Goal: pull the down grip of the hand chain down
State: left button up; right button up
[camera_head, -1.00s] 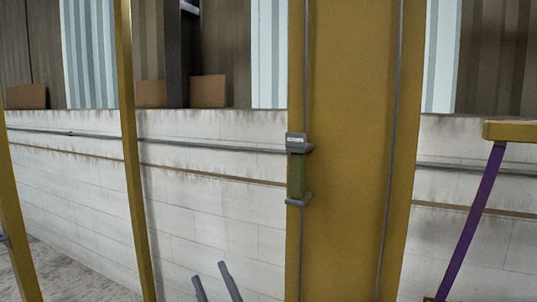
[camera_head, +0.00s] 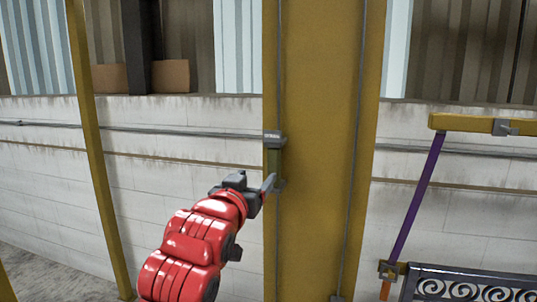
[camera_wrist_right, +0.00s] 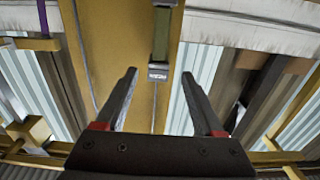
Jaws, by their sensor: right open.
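An olive-green grip (camera_head: 275,163) with grey end blocks hangs upright along the left edge of a wide yellow post (camera_head: 318,130). It is the only hand-chain grip I see; whether it is the down one cannot be read. A thin grey chain (camera_head: 279,80) runs above it. My right gripper (camera_head: 269,186), on a red arm, is raised in front of the grip's lower end and partly hides it. In the right wrist view the grip (camera_wrist_right: 161,35) appears ahead of the gap between the open fingers (camera_wrist_right: 159,75), with nothing held. My left gripper is not in view.
A second grey line (camera_head: 356,150) runs down the post's right side. A purple bar (camera_head: 417,195) slants beneath a yellow beam (camera_head: 470,124) at the right, above a dark scrollwork panel (camera_head: 470,285). A thin yellow post (camera_head: 95,150) stands left. A white block wall (camera_head: 180,185) lies behind.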

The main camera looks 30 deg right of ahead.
aim_at(273, 158)
jog(key=p+x, duration=0.5)
jog(key=x, duration=1)
jog(key=shift+w+d+r, duration=0.1)
jog(key=shift+w+d, duration=0.3)
jog(key=shift+c, duration=0.2)
grip_shut()
dwell(0.3)
